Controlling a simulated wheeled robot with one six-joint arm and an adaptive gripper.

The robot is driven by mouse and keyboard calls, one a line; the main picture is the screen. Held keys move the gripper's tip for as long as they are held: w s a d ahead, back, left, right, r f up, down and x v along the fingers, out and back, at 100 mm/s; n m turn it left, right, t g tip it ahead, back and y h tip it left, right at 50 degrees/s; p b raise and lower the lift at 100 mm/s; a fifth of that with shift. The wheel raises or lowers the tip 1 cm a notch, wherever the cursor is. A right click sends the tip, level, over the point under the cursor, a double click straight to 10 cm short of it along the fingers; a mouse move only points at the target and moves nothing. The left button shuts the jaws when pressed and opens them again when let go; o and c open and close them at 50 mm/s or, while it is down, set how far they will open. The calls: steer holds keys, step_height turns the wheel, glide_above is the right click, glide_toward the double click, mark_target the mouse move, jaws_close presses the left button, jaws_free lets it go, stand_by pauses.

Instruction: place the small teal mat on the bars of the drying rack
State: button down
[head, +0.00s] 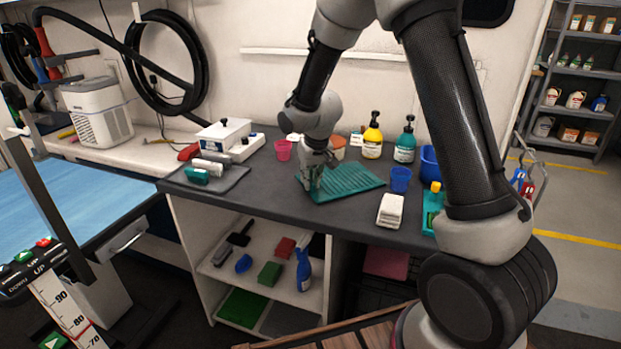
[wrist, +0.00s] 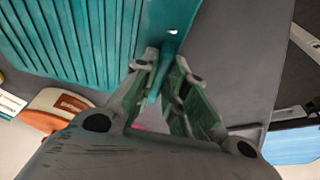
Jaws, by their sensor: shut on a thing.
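The small teal mat (head: 350,181) is ribbed and lies flat at or just above the dark counter; I cannot tell if it is lifted. It fills the upper left of the wrist view (wrist: 85,40), with a small hole near one corner. My gripper (head: 314,186) is at the mat's left end in the head view. In the wrist view its fingertips (wrist: 160,62) are closed on the mat's edge near the hole. I cannot clearly pick out a drying rack; a slatted wooden thing (head: 345,338) shows at the bottom of the head view.
The counter (head: 270,200) holds a yellow pump bottle (head: 372,138), a teal pump bottle (head: 405,142), a blue cup (head: 400,179), a white box (head: 390,210) and a pink cup (head: 283,149). A tray (head: 228,181) of rolls is at left. The counter's front edge is clear before the mat.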

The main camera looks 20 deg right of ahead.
steer(key=c, duration=1.5)
jaws_free()
steer(key=shift+o, duration=0.2)
